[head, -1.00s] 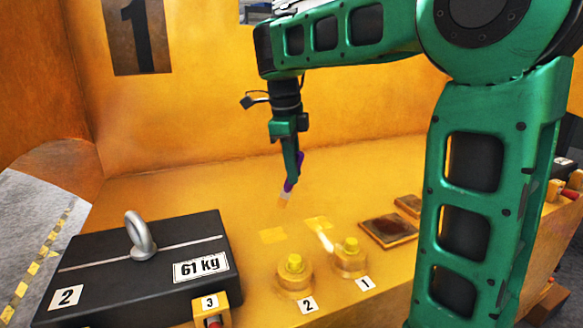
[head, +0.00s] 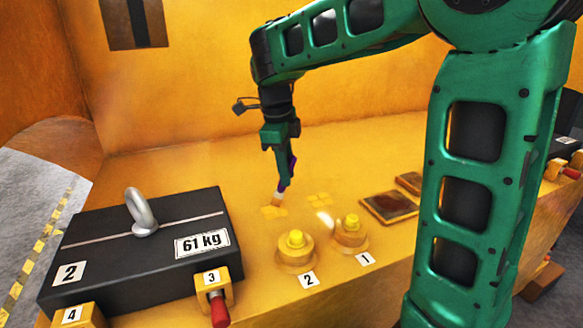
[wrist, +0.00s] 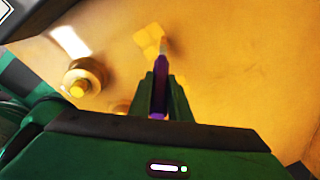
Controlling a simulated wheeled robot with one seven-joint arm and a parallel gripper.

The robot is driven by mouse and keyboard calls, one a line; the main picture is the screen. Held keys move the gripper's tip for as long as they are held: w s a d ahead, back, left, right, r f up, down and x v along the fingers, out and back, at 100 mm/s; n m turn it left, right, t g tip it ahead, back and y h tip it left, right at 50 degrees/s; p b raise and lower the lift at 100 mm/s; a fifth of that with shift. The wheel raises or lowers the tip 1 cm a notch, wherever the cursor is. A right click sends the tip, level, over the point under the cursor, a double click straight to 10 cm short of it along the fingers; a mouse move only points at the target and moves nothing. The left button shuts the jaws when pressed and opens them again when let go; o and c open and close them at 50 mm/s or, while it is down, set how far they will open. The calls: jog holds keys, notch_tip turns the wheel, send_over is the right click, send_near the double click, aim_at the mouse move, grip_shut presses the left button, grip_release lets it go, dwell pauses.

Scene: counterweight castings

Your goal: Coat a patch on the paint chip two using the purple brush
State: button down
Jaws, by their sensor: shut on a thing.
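My gripper (head: 283,168) is shut on the purple brush (head: 290,172), which points down with its bristles (head: 276,199) lowest. The brush also shows in the wrist view (wrist: 160,74), between the fingers. Two pale yellow patches lie flat on the yellow surface: the left one (head: 272,213) behind the fitting labelled 2, the right one (head: 319,199) behind the fitting labelled 1. I take the left patch for paint chip two; it bears no readable number. The bristle tip is at the left patch's far edge; whether it touches is unclear. A patch (wrist: 147,38) shows beside the tip in the wrist view.
Yellow knobbed fittings labelled 2 (head: 295,252) and 1 (head: 350,236) stand close in front of the patches. A black 61 kg block (head: 110,285) with a ring handle fills the left. Brown plates (head: 388,208) lie to the right. The surface behind the patches is clear.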

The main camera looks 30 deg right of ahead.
notch_tip(320, 180, up, 8)
jog(key=d, duration=0.2)
jog(key=shift+d, duration=0.15)
dwell(1.1)
jog(key=shift+s+d, duration=0.1)
jog(key=shift+d, duration=0.05)
dwell(0.4)
